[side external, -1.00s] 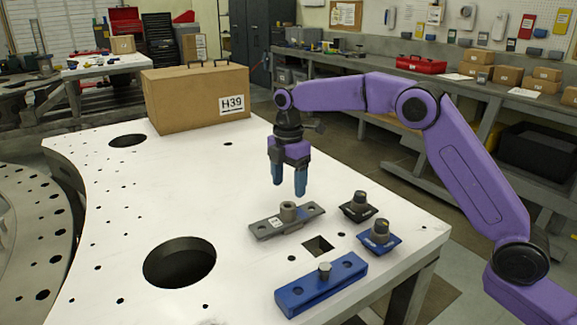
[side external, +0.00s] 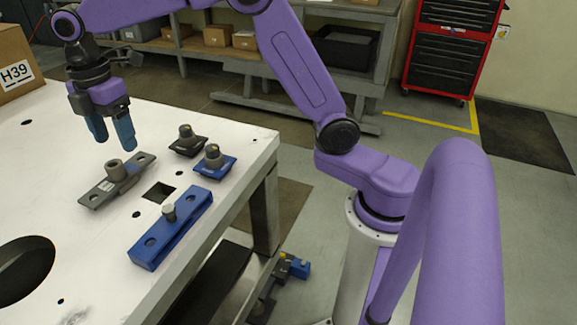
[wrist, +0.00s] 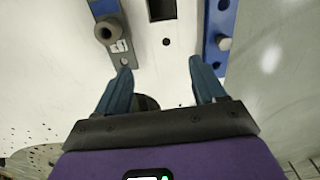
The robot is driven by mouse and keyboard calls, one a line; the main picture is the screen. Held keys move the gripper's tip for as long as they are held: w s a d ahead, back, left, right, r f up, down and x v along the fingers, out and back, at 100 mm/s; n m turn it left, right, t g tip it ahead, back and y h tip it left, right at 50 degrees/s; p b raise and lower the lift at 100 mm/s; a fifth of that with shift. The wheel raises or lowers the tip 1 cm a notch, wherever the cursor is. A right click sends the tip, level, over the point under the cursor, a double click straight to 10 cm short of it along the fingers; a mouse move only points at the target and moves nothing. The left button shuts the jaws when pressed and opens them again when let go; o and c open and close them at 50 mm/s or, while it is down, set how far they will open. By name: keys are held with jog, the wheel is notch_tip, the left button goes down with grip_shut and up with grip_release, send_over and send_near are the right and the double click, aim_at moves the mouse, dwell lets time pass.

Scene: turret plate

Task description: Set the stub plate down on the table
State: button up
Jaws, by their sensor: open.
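My gripper (side external: 113,142) is open and empty, above the white table (side external: 60,160). Its two blue fingers also show apart in the wrist view (wrist: 160,68). A grey plate (side external: 98,193) with a hollow round stub and a white label lies flat on the table, just under the fingertips in the side view. It shows at the upper left in the wrist view (wrist: 124,47). A blue bar (side external: 150,244) with a grey pin lies flat nearer the table's edge. It shows at the upper right in the wrist view (wrist: 210,50). I cannot tell which one the stub plate is.
A black-based knob piece (side external: 187,140) and a blue-based one (side external: 214,160) stand right of the grey plate. A square hole (side external: 158,192) lies between plate and bar. A large round hole (side external: 25,268) opens at left. A cardboard box (side external: 15,65) stands at the back left.

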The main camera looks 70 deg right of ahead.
jog(key=s+d+f+m, duration=0.2)
jog(key=s+d, duration=0.2)
jog(key=s, duration=0.7)
jog(key=s+d+f+m, duration=0.2)
jog(key=s+d, duration=0.2)
jog(key=s, duration=0.7)
jog(key=s+d+f+m, duration=0.1)
jog(key=s+d+f, duration=0.2)
jog(key=s, duration=0.8)
jog(key=shift+d+m, duration=0.4)
